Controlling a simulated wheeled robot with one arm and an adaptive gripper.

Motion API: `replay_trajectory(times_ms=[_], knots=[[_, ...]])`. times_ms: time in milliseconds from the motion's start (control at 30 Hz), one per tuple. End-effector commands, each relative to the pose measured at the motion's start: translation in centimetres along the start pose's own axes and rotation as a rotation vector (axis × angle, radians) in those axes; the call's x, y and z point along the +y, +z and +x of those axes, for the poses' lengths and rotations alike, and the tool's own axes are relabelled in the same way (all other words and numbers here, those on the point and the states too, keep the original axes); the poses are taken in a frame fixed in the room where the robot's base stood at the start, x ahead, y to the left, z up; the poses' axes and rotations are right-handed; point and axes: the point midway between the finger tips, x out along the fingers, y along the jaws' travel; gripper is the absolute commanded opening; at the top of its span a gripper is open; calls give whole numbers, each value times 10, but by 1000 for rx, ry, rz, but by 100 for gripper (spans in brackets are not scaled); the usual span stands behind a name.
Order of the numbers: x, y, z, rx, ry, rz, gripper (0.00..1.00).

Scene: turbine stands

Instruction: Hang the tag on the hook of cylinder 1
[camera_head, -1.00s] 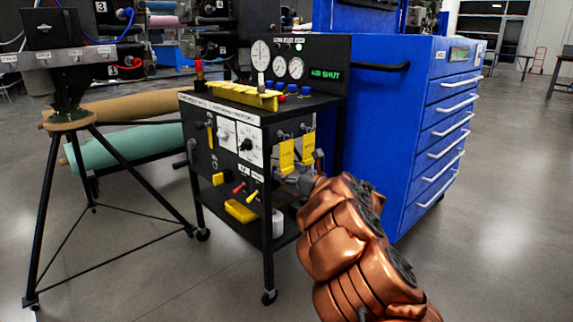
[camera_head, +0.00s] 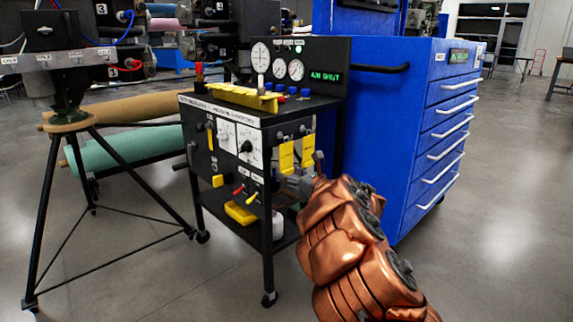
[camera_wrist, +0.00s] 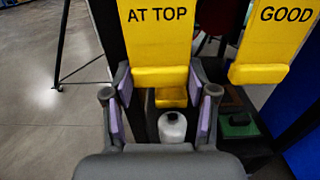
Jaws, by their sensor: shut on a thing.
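A yellow tag marked "AT TOP" (camera_wrist: 158,35) fills the upper middle of the wrist view. It also shows as the left tag (camera_head: 286,157) on the cart front in the head view, below a small hook. My gripper (camera_wrist: 160,82) has its fingers on either side of the tag's lower end and is shut on it; it also shows at the cart front in the head view (camera_head: 300,184). A second yellow tag, marked "GOOD" (camera_wrist: 272,40), hangs to the right, apart from my fingers. I cannot make out cylinder 1 or its hook.
The black cart (camera_head: 233,178) carries gauges and a yellow rack (camera_head: 240,97) on top. A yellow bin (camera_head: 240,212) and a white bottle (camera_wrist: 172,127) are lower down. A blue drawer cabinet (camera_head: 395,150) stands close right; a tripod stand (camera_head: 42,210) is left. Floor in front is clear.

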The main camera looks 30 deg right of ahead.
Motion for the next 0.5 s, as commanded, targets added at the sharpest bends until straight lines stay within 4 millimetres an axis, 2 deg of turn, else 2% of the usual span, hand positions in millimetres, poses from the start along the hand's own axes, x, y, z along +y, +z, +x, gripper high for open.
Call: replay_trajectory(times_ms=[33, 100, 500], knots=[[0, 0, 0, 0, 1, 0, 7], [0, 0, 0, 0, 1, 0, 0], [0, -1, -3, 0, 1, -1, 0]])
